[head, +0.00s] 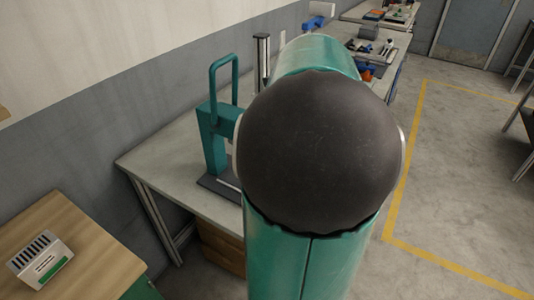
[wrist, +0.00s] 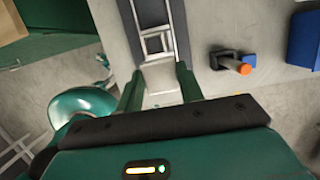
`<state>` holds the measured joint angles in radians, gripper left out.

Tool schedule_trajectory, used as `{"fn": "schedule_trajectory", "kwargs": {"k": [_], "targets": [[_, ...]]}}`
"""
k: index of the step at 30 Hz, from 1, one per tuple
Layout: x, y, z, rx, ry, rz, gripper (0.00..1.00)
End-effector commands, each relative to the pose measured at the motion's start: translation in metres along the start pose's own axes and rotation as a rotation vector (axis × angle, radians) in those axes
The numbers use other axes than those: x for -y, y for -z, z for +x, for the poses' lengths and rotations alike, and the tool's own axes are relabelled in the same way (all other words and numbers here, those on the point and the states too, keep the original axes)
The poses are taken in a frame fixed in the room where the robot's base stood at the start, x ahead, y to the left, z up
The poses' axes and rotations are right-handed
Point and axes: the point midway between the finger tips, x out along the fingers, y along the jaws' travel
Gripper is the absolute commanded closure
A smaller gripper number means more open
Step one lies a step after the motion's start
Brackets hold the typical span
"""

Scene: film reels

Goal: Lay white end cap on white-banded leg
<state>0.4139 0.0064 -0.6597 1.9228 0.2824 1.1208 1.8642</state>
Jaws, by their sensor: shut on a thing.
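In the wrist view my gripper (wrist: 160,70) points at the bench with its two green fingers apart. A pale, whitish block (wrist: 161,82) sits between the fingers, and they are shut on it. It looks like the white end cap, though its far edge blends with what lies behind it. A pale metal frame with rails and crosspieces (wrist: 155,42) lies just beyond the fingertips on a dark strip. I cannot pick out a white band on any leg. In the head view my own arm hides the gripper and the cap.
A dark tool with an orange end (wrist: 244,69) and a blue bin (wrist: 304,40) are to the right in the wrist view. In the head view a teal press (head: 212,135) stands on the grey bench (head: 165,160). A wooden table (head: 85,250) is at lower left.

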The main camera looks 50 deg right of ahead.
Motion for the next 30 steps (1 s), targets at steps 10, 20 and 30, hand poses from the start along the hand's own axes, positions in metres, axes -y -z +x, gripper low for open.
{"fn": "schedule_trajectory", "kwargs": {"k": [10, 20, 30], "targets": [[-0.008, -0.019, 0.040, -0.001, -0.002, -0.002, 0.84], [-0.010, -0.015, 0.079, 0.001, 0.001, 0.000, 0.84], [-0.010, -0.014, 0.082, 0.001, 0.000, 0.000, 0.84]]}}
